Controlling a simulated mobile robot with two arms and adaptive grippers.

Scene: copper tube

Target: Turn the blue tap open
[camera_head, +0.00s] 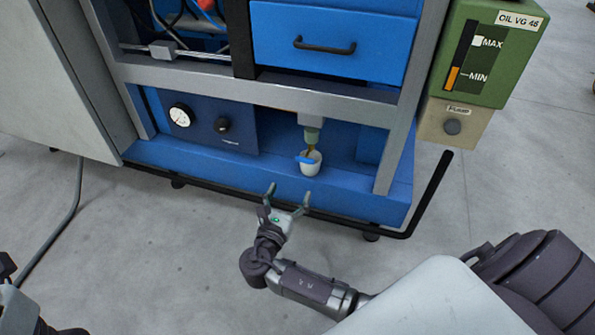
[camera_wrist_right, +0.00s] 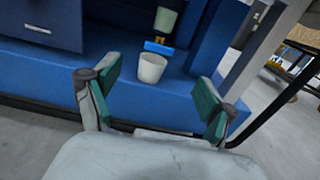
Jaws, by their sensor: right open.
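The blue tap handle (camera_head: 304,159) sits on a brass valve under a grey-green fitting (camera_head: 312,134), low in the machine. It also shows in the right wrist view (camera_wrist_right: 158,47), just above and behind the white cup. The white cup (camera_head: 311,166) stands on the blue ledge below the valve; it also shows in the wrist view (camera_wrist_right: 151,68). My right gripper (camera_head: 287,192) is open and empty, in front of the ledge and short of the cup and tap. Its green-padded fingers (camera_wrist_right: 157,98) are spread wide. At the lower left edge, part of my left arm shows; its fingers cannot be made out.
The blue ledge (camera_head: 230,172) runs along the machine's base, with a grey frame post (camera_head: 393,150) to the right of the tap. A black tube rail (camera_head: 432,192) runs along the front. The floor in front is clear.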

